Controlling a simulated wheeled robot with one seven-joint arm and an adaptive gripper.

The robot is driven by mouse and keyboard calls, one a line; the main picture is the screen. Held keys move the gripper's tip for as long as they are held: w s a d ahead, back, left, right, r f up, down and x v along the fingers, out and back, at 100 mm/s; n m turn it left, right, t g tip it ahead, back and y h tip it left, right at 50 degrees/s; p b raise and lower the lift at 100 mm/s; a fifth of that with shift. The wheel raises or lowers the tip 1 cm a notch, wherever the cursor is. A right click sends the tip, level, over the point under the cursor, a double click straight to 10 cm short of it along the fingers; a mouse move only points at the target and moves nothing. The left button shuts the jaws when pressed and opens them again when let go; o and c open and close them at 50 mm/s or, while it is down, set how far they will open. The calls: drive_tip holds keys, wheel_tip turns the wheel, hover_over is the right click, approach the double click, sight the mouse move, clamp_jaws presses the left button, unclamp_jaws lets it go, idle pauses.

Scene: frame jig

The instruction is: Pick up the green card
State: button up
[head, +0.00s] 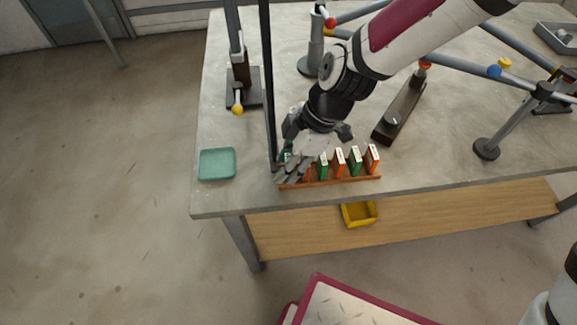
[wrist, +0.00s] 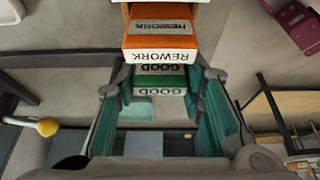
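Several green and orange cards stand upright in a row in a wooden rack (head: 335,181) near the table's front edge. In the wrist view a green card (wrist: 160,82) marked GOOD lies between the fingertips of my gripper (wrist: 160,85). The fingers with teal pads stand on both sides of it, with what looks like a small gap. In the head view my gripper (head: 290,168) is over the rack's left end and hides part of the cards there. Another green card (head: 323,166) stands further right.
A teal tray (head: 217,163) lies left of the rack at the table's corner. A dark upright post (head: 268,90) stands close left of my gripper. Clamp stands and blue-grey frame tubes (head: 450,60) fill the back. A yellow bin (head: 358,213) is on the lower shelf.

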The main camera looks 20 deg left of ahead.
drive_tip(key=shift+r, duration=0.4)
wheel_tip(320, 180, up, 3)
drive_tip(key=shift+r, duration=0.1)
drive_tip(key=s+d+p, duration=0.2)
drive_tip(key=s+d, duration=0.1)
drive_tip(key=s, duration=0.4)
drive_tip(key=s+d+r+p, duration=0.1)
drive_tip(key=s+d+p, duration=0.1)
drive_tip(key=s, duration=0.6)
drive_tip(key=shift+d+p, duration=0.3)
drive_tip(key=shift+d, duration=0.2)
